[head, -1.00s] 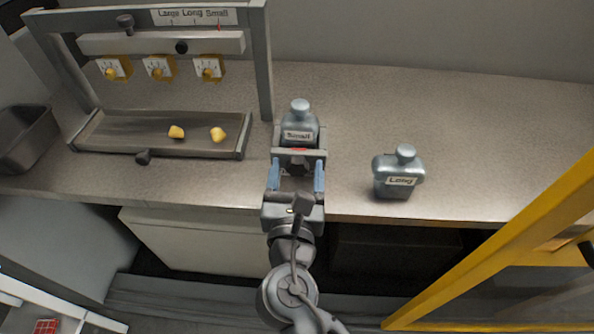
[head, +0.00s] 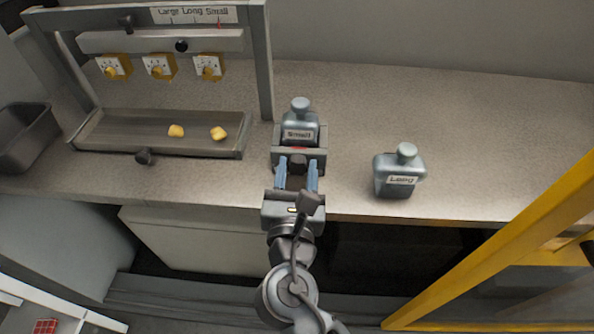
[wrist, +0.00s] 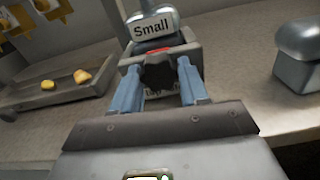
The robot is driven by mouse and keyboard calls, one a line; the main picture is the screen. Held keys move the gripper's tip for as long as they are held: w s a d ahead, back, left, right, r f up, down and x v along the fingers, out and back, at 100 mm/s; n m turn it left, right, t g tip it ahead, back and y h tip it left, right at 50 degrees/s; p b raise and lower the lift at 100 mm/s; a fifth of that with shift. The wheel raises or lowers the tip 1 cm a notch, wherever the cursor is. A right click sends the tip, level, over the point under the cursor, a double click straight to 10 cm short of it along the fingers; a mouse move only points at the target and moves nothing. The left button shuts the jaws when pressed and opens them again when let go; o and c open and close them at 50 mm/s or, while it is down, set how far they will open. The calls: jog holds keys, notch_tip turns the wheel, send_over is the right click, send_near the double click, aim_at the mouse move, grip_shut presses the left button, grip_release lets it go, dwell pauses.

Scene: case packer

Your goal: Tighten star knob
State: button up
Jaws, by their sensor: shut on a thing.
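A dark star knob (head: 297,164) sits on the front of a grey holder (head: 315,155), under a red mark. In the wrist view the knob (wrist: 158,72) lies between the blue fingertips. My gripper (head: 298,168) is shut on the knob, one finger on each side. A grey-blue block labelled "Small" (head: 299,117) stands in the holder behind the knob; it also shows in the wrist view (wrist: 152,25). A label below the knob is partly hidden by the fingers.
A similar block labelled "Long" (head: 398,172) stands on the counter to the right. At left is a frame with yellow dials (head: 159,67), dark knobs and a tray (head: 105,140) holding two yellow pieces. A dark bin (head: 25,138) stands far left. A yellow frame (head: 500,245) rises at right.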

jog(key=m+b, duration=0.1)
jog(key=m, duration=0.2)
jog(key=shift+f+m+b, duration=0.1)
jog(key=shift+m+b, duration=0.3)
jog(key=m+b, duration=0.2)
jog(key=m, duration=0.2)
jog(key=shift+m+b, duration=0.3)
jog(key=m+b, duration=0.3)
jog(key=m, duration=0.1)
jog(key=shift+m, duration=0.3)
jog(key=m+b, duration=0.2)
jog(key=m, duration=0.1)
jog(key=shift+m, duration=0.3)
jog(key=m+b, duration=0.5)
jog(key=m, duration=0.1)
jog(key=m+b, duration=0.2)
jog(key=m, duration=0.1)
jog(key=shift+m+b, duration=1.2)
jog(key=shift+m, duration=0.4)
jog(key=shift+r+m, duration=0.2)
jog(key=shift+m, duration=0.1)
